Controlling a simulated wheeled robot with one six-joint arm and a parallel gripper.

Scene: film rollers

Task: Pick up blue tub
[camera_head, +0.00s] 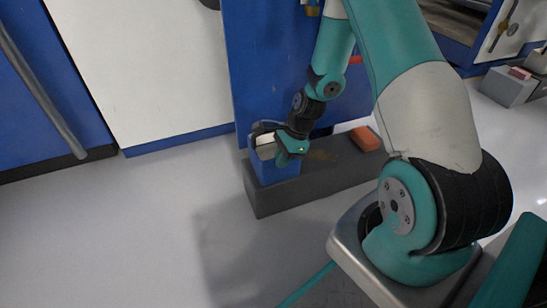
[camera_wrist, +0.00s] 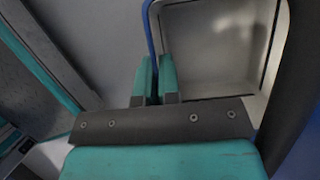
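The blue tub (camera_head: 266,172) stands on the left end of a low dark grey ledge in the head view. Its open top faces up. My gripper (camera_head: 283,158) is at the tub's right side, pointing down. In the wrist view the tub's pale grey inside (camera_wrist: 222,45) fills the upper right. The two teal fingers (camera_wrist: 155,80) are close together there, one on each side of the tub's thin blue wall, with one finger inside the tub. The lower part of the fingers' contact is hidden by the gripper body.
The dark grey ledge (camera_head: 262,203) runs along a blue panel (camera_head: 262,75). An orange block (camera_head: 365,138) lies on the ledge to the right of my gripper. A white panel (camera_head: 145,70) stands at the left. The grey floor (camera_head: 120,230) in front is clear.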

